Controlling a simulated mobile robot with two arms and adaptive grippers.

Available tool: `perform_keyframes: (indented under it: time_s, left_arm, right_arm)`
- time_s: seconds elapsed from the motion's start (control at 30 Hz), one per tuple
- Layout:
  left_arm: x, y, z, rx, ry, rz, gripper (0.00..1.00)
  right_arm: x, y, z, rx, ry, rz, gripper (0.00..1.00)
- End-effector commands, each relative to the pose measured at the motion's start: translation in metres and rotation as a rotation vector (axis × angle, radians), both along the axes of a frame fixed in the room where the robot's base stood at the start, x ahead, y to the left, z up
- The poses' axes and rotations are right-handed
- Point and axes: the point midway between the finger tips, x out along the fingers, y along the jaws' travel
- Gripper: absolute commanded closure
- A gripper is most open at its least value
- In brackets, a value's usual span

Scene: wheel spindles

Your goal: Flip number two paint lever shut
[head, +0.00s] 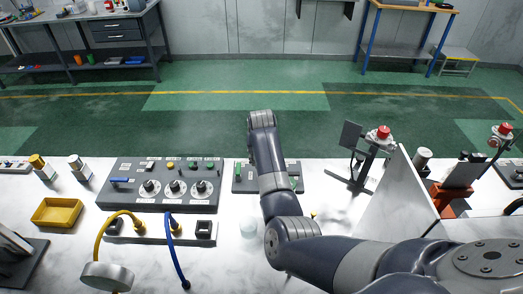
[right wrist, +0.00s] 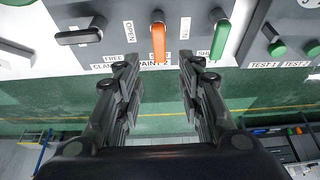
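In the right wrist view, the orange lever (right wrist: 158,40) stands upright on a grey panel above a "PAINT 2" label. An "OPEN" label is at its left and a "SHUT" label at its right. My right gripper (right wrist: 160,65) is open and empty, its fingers below and either side of the lever, apart from it. In the head view, my right arm covers the middle of this small panel (head: 243,186), hiding the orange lever and the gripper. My left gripper is not in view.
A black lever (right wrist: 80,37) and a green lever (right wrist: 220,38) flank the orange one. A dial panel (head: 160,204) is to the left. A stand with a red knob (head: 380,135) and a white partition (head: 385,205) are to the right. A yellow bin (head: 57,212) is far left.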

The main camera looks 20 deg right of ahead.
Motion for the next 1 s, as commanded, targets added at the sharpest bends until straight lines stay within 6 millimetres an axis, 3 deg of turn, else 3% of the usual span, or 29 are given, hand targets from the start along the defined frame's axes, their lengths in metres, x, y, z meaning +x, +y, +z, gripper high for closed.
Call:
perform_keyframes:
  time_s: [0.2, 0.4, 1.0]
  left_arm:
    - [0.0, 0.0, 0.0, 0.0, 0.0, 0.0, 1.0]
    - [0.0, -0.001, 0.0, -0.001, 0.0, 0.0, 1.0]
    - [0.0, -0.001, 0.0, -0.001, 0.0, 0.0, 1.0]
  right_arm:
    - [-0.012, 0.006, 0.034, -0.001, -0.003, -0.001, 0.65]
    - [-0.018, 0.009, 0.051, -0.001, -0.002, 0.001, 0.65]
    - [-0.019, 0.009, 0.055, -0.007, -0.005, 0.002, 0.65]
